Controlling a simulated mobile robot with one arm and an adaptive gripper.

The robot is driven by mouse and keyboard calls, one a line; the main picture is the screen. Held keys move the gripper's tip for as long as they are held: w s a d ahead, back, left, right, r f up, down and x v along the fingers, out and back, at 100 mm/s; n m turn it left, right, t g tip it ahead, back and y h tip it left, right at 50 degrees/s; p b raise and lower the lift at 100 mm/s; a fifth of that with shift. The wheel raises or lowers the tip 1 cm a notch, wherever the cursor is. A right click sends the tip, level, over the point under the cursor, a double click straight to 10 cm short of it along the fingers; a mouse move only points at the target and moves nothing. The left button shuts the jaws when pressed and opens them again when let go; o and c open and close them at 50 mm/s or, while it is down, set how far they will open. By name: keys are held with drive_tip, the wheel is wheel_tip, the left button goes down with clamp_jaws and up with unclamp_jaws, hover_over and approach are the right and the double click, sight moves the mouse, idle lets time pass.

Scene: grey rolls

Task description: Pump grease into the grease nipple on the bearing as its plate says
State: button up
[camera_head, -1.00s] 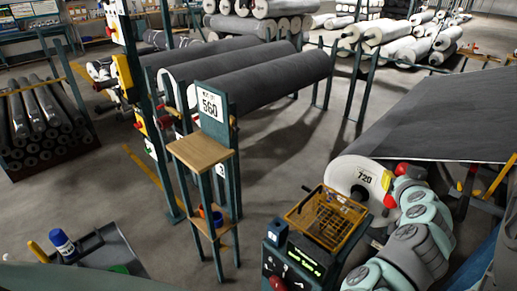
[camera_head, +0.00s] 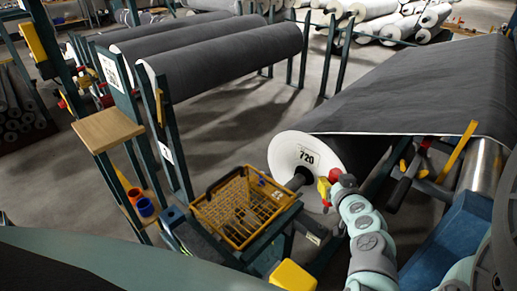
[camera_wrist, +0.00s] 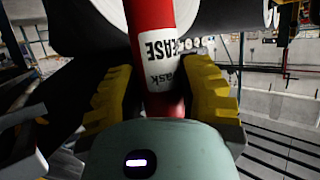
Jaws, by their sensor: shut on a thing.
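My gripper (camera_head: 325,188) has yellow jaws and is beside the end of the large roll marked 720 (camera_head: 309,152). In the wrist view its jaws (camera_wrist: 160,95) are shut on a red grease tube (camera_wrist: 152,25) with a white label that reads in part "EASE". A bit of red also shows at the gripper in the head view. A dark shaft end (camera_head: 298,179) sticks out of the roll, left of the gripper. I cannot make out the bearing, its grease nipple or its plate in either view.
A yellow wire basket (camera_head: 240,208) stands just left of the gripper. Dark rolls (camera_head: 215,60) lie on a rack behind. Open floor lies between rack and the 720 roll.

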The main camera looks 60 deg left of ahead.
drive_tip(key=shift+s, duration=0.2)
drive_tip(key=shift+f+b, duration=0.2)
drive_tip(key=shift+b, duration=0.2)
wheel_tip(320, 180, down, 5)
drive_tip(key=b, duration=0.5)
drive_tip(key=shift+f+b, duration=0.1)
drive_tip(key=shift+b, duration=0.3)
drive_tip(key=shift+f+b, duration=0.15)
drive_tip(key=shift+b, duration=0.2)
drive_tip(key=shift+r, duration=0.4)
drive_tip(key=shift+f+b, duration=0.5)
drive_tip(key=shift+b, duration=0.05)
idle(0.7)
drive_tip(key=shift+r, duration=0.2)
